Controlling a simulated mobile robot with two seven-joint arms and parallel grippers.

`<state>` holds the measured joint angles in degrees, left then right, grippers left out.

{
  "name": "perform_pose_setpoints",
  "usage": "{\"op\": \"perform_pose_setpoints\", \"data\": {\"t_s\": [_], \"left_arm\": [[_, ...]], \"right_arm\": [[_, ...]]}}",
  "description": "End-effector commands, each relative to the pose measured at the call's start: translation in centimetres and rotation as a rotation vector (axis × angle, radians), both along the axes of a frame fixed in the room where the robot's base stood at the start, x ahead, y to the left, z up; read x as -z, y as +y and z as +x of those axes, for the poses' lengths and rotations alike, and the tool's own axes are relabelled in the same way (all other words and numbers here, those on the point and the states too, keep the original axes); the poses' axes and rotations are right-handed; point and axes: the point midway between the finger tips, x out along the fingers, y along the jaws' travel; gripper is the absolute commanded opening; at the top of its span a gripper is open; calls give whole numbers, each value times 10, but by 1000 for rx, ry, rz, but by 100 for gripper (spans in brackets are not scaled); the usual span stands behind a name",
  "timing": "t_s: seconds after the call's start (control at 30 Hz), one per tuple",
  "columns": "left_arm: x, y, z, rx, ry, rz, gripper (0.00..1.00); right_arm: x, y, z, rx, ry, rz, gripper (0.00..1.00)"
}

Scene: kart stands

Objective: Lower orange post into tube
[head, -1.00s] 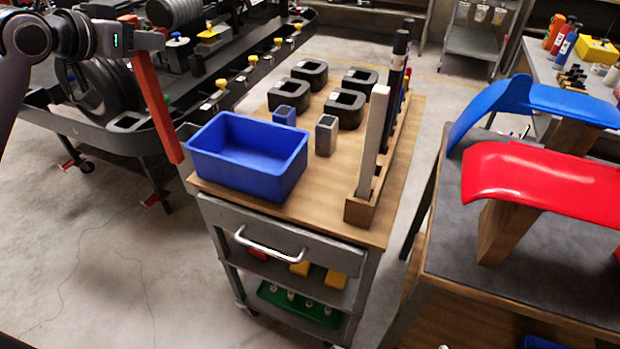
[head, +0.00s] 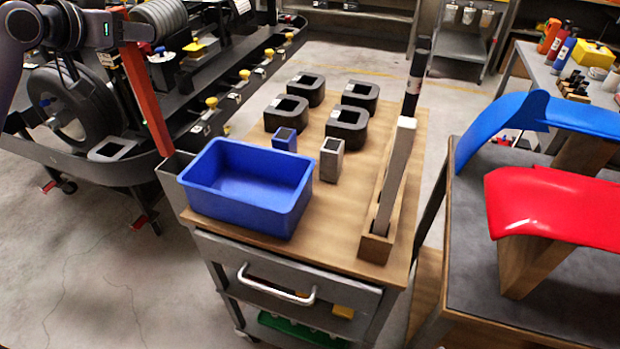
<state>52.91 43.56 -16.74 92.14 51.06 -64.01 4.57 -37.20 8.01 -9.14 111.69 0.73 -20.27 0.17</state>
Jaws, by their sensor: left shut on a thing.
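My left gripper (head: 124,32), at the upper left, is shut on the upper part of a long orange post (head: 145,90). The post hangs down, slightly tilted in the picture, with its lower end near the cart's left side. A grey, upright, tube-like part (head: 178,190) stands at that side of the cart. The post's lower end shows at its top edge; I cannot tell whether it is inside, touching or only in front. A square dark opening (head: 112,150) lies in the black kart stand, left of the post. My right gripper is not in view.
A blue bin (head: 245,205) stands on the wooden cart top close to the post. Several black square blocks (head: 346,125), two small square tubes (head: 331,160) and a wooden rack (head: 376,248) with upright posts share the top. A red panel (head: 560,190) lies right.

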Motion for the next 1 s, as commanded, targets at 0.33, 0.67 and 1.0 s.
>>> {"op": "perform_pose_setpoints", "data": {"t_s": [0.33,0.67,1.0], "left_arm": [[-2,0,0,0,-3,-1,0],[-2,-2,8,1,-4,-2,0],[-2,-4,17,0,-3,0,0]], "right_arm": [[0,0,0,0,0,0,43],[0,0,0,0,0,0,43],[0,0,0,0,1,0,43]]}}
